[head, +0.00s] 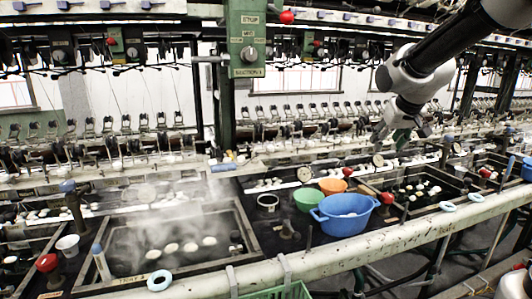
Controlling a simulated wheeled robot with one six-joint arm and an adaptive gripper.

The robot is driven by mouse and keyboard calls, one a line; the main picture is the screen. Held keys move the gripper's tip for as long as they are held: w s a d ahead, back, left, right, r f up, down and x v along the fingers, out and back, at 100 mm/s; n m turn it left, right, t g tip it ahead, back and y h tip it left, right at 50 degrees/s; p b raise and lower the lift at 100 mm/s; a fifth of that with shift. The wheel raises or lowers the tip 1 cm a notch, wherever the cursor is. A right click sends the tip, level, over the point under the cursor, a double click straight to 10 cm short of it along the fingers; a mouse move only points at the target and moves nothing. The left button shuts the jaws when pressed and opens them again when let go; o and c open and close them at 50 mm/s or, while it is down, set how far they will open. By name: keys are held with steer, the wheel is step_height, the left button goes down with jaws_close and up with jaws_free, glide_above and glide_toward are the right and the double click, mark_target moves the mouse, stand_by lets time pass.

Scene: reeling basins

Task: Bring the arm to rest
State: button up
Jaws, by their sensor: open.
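My arm reaches in from the upper right in the head view. My gripper (402,134) hangs from its pale wrist, fingers pointing down, above the machine behind the right basin. It is open and I see nothing held in it. The fingers are small and partly lost against the machine parts behind them.
A steaming basin (110,281) with pale cocoons stands at left, another basin (455,196) at right. A blue tub (345,224), green bowl (308,196) and orange bowl (333,185) sit between them. A green control post (247,110) stands upright.

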steer(key=s+d+f+g, duration=0.1)
steer(key=s, duration=1.3)
steer(key=s+f+g, duration=0.2)
steer(key=s, duration=1.2)
steer(key=shift+s+d+f+m+y, duration=0.25)
steer(key=shift+s+d+m+y, duration=0.05)
steer(key=shift+s+d, duration=0.1)
